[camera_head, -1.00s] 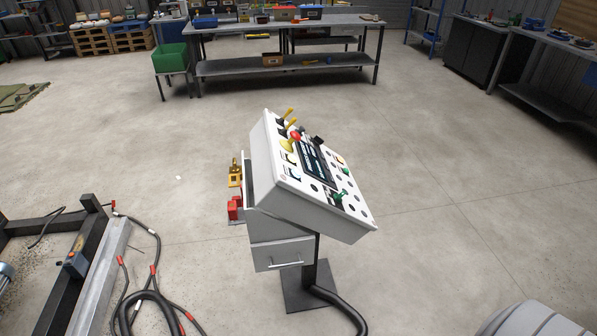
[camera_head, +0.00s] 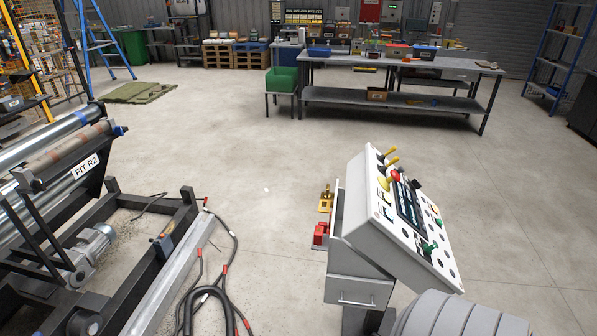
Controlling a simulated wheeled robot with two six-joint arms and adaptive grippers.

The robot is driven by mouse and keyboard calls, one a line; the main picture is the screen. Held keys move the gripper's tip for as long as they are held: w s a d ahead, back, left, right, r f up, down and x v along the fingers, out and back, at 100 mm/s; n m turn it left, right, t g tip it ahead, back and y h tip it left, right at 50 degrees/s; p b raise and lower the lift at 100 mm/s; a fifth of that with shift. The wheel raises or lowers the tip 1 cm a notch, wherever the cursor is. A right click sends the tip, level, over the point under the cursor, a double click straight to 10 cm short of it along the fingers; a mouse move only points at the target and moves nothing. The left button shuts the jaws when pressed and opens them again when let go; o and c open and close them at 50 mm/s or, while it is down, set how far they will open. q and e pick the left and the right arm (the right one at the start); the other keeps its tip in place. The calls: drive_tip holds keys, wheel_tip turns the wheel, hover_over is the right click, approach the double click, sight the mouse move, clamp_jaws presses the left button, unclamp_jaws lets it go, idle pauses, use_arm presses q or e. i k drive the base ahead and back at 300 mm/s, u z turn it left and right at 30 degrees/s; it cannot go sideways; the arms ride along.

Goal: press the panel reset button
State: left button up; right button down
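The control panel (camera_head: 408,210) stands at the right of the head view, a white sloped box on a pedestal. Its face carries a dark screen (camera_head: 409,204), a red knob (camera_head: 396,175), a yellow knob (camera_head: 384,183), yellow levers (camera_head: 389,157), a green control (camera_head: 428,247) and several small round buttons. I cannot tell which one is the reset button; labels are too small to read. A grey rounded shape at the bottom edge covers part of the pedestal's foot. Neither gripper is in view.
A black frame machine with rollers (camera_head: 60,145) fills the left side. Cables (camera_head: 215,295) lie on the floor between it and the panel. A long workbench (camera_head: 390,98) and a green bin (camera_head: 282,80) stand at the back. The middle floor is clear.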

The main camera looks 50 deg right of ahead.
sight(390, 213)
drive_tip(key=u, duration=1.35)
drive_tip(key=k, duration=1.3)
drive_tip(key=z, duration=1.5)
